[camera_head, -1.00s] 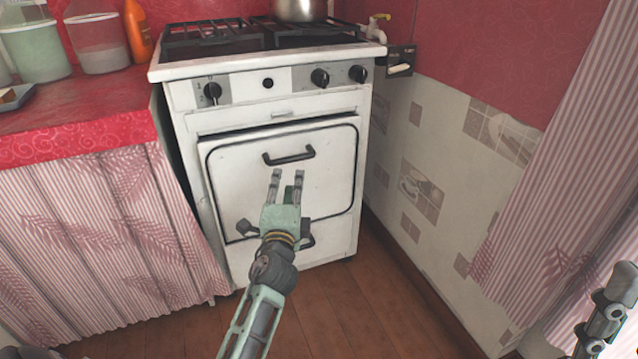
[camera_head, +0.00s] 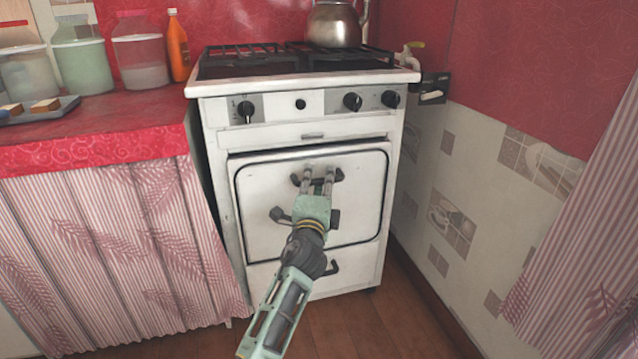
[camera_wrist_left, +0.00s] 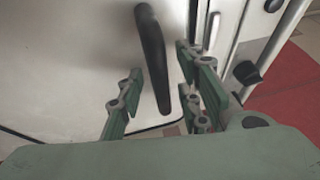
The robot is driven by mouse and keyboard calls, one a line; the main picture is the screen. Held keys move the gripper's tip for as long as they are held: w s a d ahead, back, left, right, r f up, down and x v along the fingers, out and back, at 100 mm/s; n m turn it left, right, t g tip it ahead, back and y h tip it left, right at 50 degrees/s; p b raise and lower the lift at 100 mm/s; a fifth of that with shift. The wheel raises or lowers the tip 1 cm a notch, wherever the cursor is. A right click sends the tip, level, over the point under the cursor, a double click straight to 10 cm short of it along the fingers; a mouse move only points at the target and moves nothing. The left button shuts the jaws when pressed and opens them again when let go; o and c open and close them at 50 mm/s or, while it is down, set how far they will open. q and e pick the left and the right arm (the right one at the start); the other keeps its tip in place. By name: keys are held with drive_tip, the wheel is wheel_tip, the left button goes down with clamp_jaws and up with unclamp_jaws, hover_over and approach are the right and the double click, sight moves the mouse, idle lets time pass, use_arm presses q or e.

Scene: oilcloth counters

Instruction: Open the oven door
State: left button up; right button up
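The white oven door (camera_head: 265,190) is shut on the front of the white stove. Its dark bar handle (camera_head: 339,175) runs across the upper part of the door, partly hidden by my left gripper. My left gripper (camera_head: 319,178) is open in front of the handle, its fingertips overlapping it in the head view. In the left wrist view the handle (camera_wrist_left: 152,60) lies between the two open fingers of the left gripper (camera_wrist_left: 158,92). Whether a finger touches it I cannot tell. My right gripper does not show.
A metal kettle (camera_head: 337,24) stands on the burners. A red counter (camera_head: 95,142) with a tray, tubs and an orange bottle (camera_head: 178,47) is left of the stove. A tiled wall (camera_head: 455,200) stands close on the right. Wooden floor lies below.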

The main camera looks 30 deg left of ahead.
use_arm(q)
drive_tip(key=shift+c, duration=0.6)
clamp_jaws()
